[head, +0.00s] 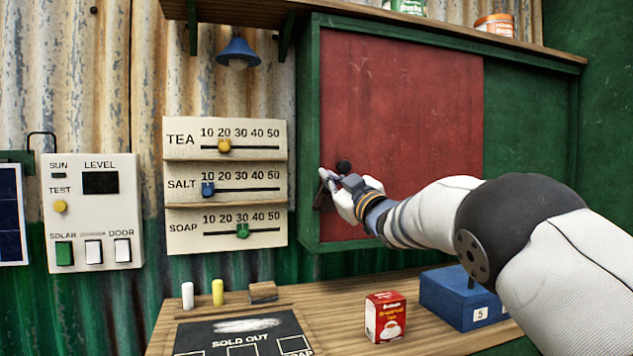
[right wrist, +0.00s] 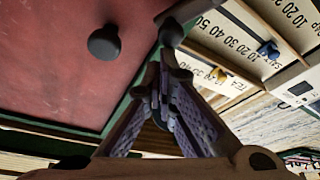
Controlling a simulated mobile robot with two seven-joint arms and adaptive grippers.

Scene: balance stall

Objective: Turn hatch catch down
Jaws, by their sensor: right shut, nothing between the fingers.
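The hatch is a red panel (head: 400,110) in a green frame (head: 309,150), with a round black knob (head: 343,166) near its lower left. The knob also shows in the right wrist view (right wrist: 103,41). A small dark piece, which looks like the catch (head: 319,197), is at the frame's left edge, partly hidden by my gripper. My right gripper (head: 327,178) is shut and empty, its tips at the frame's left edge beside the knob. In the right wrist view the fingers (right wrist: 174,72) meet close to the dark catch (right wrist: 171,33); I cannot tell whether they touch it. My left gripper is out of view.
Left of the hatch are a slider board (head: 226,160) and a switch panel (head: 93,212). Below, the wooden counter (head: 345,285) holds a red tea box (head: 385,317), a blue box (head: 455,295) and a chalkboard (head: 240,335). A shelf (head: 450,33) runs above.

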